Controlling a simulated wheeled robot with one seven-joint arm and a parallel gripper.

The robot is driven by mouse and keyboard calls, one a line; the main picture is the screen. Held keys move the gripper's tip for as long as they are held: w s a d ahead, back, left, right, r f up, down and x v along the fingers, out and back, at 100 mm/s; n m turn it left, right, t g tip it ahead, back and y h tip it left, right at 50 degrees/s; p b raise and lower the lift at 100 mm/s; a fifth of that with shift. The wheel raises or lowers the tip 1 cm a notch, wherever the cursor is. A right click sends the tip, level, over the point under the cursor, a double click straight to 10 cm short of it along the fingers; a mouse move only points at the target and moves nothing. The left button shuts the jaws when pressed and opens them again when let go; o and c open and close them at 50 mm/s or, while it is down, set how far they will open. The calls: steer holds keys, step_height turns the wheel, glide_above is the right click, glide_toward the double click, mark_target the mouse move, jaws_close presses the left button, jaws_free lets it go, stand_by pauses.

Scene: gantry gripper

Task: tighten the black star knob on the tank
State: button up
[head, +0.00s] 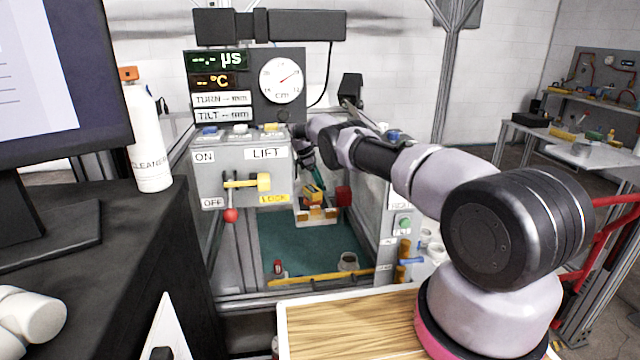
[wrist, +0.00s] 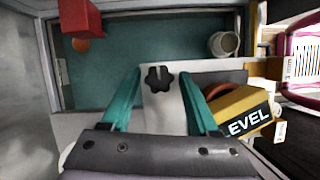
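In the wrist view the black star knob (wrist: 158,79) sits on a pale grey plate (wrist: 160,108) at the near side of the tank (wrist: 140,96). My gripper (wrist: 160,74) is open, with one teal finger on each side of the knob and a visible gap on both sides. I cannot tell how far the fingertips are above the knob. In the head view my gripper (head: 318,178) reaches down over the teal-floored tank (head: 310,240). The knob is too small or hidden there.
A yellow block marked LEVEL (wrist: 240,110) lies close to the right finger. A red block (wrist: 80,18) and a pale cup (wrist: 223,44) are farther off. In the head view the LIFT control box (head: 240,170) stands left of my arm, and a wooden board (head: 345,325) lies in front.

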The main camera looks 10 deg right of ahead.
steer(key=shift+o, duration=0.2)
step_height(320, 180, up, 10)
stand_by(0.6)
steer(key=d+f+n+t+y, duration=0.1)
steer(key=d+f+n, duration=0.3)
steer(key=d+n, duration=0.55)
steer(key=s+a+r+n+t+y, duration=0.1)
steer(key=s+a+n+t+y, duration=0.1)
steer(key=a+n, duration=0.35)
steer(key=s+a+r+n+t+y, duration=0.2)
steer(key=a+n+y, duration=0.1)
steer(key=n, duration=0.5)
steer(key=x, duration=0.6)
steer(key=d+x, duration=0.1)
steer(key=x, duration=0.2)
steer(key=shift+f, duration=0.45)
